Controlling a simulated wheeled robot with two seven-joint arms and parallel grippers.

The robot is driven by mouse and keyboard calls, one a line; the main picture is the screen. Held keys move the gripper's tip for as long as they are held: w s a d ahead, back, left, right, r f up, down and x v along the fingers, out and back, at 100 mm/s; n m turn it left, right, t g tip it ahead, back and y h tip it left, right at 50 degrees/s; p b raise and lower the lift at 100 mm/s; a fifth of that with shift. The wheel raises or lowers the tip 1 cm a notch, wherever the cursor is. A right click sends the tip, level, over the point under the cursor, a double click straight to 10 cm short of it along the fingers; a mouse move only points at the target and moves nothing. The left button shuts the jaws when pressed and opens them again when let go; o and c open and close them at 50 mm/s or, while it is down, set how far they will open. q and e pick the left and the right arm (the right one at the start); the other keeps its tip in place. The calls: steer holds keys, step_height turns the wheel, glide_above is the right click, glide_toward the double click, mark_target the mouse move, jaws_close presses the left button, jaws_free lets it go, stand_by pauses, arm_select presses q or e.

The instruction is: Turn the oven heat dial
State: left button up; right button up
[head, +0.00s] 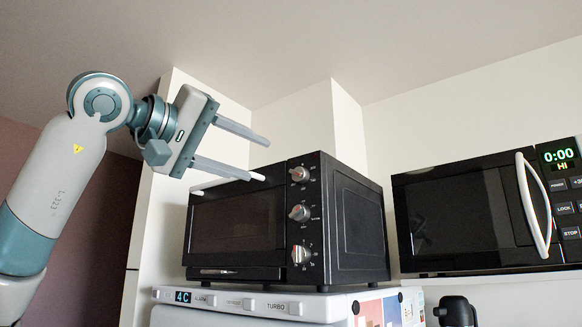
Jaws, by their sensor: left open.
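A black toaster oven (338,225) stands on top of a white appliance. Its right front panel carries three silver dials in a column: a top dial (299,174), a middle dial (300,213) and a bottom dial (301,254). The labels are too small to tell which one sets the heat. My left gripper (262,160) is open and empty, with its two fingers pointing right, in front of the oven's upper front edge. The fingertips appear left of the top dial, apart from it. The lower finger covers part of the oven's door handle (198,191). My right gripper is not in view.
A black microwave (460,210) with a pale curved handle stands to the right. The white appliance (245,302) under the oven has a display reading "4C". A dark object (456,311) is at the bottom right. Space before the dials looks clear.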

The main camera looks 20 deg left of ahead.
mark_target(294, 174)
arm_select(q)
steer(key=p+x, duration=0.4)
steer(key=x, duration=0.7)
steer(key=shift+w, duration=0.1)
steer(key=shift+w+d+p, duration=0.2)
steer(key=shift+w+p, duration=0.15)
steer(key=shift+w, duration=0.05)
steer(key=shift+f, duration=0.1)
steer(key=shift+c, duration=0.4)
steer(key=c, duration=1)
